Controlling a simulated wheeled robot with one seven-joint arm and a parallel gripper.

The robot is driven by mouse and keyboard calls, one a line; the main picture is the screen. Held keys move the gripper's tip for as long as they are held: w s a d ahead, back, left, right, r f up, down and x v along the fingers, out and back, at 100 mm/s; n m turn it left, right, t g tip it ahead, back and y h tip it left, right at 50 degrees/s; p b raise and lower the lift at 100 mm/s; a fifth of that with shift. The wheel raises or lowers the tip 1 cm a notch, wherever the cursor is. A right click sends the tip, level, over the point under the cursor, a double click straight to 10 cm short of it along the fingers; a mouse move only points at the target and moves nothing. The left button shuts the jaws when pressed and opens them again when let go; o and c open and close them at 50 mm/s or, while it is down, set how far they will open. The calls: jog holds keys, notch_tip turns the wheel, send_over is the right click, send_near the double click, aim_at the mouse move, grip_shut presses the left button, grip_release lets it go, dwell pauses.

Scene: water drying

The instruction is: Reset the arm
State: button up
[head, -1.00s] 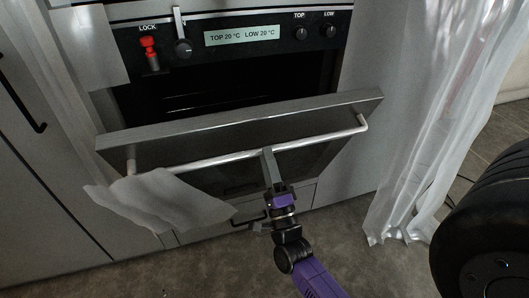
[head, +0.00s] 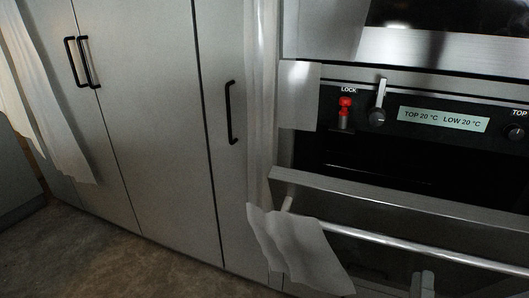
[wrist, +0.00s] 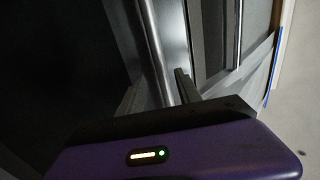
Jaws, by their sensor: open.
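My gripper (wrist: 160,90) is open in the wrist view. Its two fingers stand either side of a bright metal bar (wrist: 162,50), which looks like the oven door handle. I cannot tell whether they touch it. In the head view only a grey piece of the gripper (head: 422,284) shows at the bottom edge, by the oven handle (head: 400,243); the rest of the arm is out of frame. The oven door (head: 400,205) is tilted partly open at the top.
A white cloth (head: 300,250) hangs over the left end of the handle. The oven panel has a red lock (head: 345,108), a knob (head: 377,117) and a display (head: 443,120). Grey cabinets (head: 150,130) with black handles stand left. Floor (head: 110,250) before them is clear.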

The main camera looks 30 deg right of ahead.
jog(key=a+r+n+t+y+p, duration=0.1)
jog(key=a+n+t+y+p, duration=0.1)
jog(key=a+n+y, duration=1.1)
jog(key=s+a+r+n+g+y+p, duration=0.3)
jog(key=s+a+n+y, duration=0.2)
jog(key=s+a+n, duration=0.8)
jog(key=shift+s+a+n+y, duration=0.15)
jog(key=shift+a+n+y, duration=0.25)
jog(key=shift+n, duration=0.5)
jog(key=shift+a+r, duration=0.1)
